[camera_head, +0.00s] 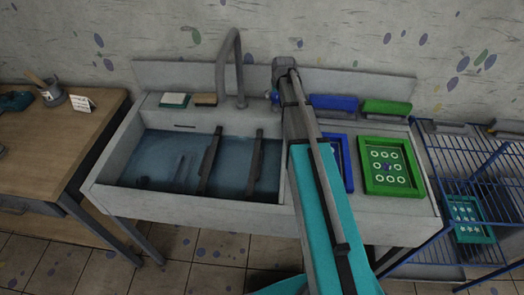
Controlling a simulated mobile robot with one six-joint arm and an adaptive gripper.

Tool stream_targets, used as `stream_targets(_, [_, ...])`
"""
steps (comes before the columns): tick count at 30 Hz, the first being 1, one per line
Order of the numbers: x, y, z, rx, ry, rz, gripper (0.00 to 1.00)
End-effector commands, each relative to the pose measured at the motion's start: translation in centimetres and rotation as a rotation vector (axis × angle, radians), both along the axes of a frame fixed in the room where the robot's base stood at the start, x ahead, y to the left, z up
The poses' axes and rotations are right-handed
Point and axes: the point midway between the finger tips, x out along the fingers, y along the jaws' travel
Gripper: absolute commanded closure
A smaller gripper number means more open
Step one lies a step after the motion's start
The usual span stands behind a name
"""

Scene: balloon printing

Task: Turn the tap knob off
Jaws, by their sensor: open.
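A grey gooseneck tap (239,75) rises from the back ledge of the sink (200,200). A small blue part (275,97), which looks like the tap knob, sits to the right of the tap's base, against my arm. My arm reaches from the bottom right over the sink's right side to the back ledge. My gripper (282,76) is at its far end, just above and beside the blue part. It is open, but its fingers are mostly hidden. I cannot tell whether they touch the knob or which way the knob is turned.
The basin holds water and dark bars (210,160). A green tray (393,190) and a blue tray (347,160) lie right of the basin, with blue and green blocks behind. A wooden table (85,125) stands left, a blue wire rack (480,170) right.

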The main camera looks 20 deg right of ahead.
Motion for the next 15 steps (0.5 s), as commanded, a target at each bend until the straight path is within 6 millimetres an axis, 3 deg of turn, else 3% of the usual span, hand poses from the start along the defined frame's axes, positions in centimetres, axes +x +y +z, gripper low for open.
stream_targets(15, [0.04,-0.06,0.0,0.0,0.0,0.295,0.0])
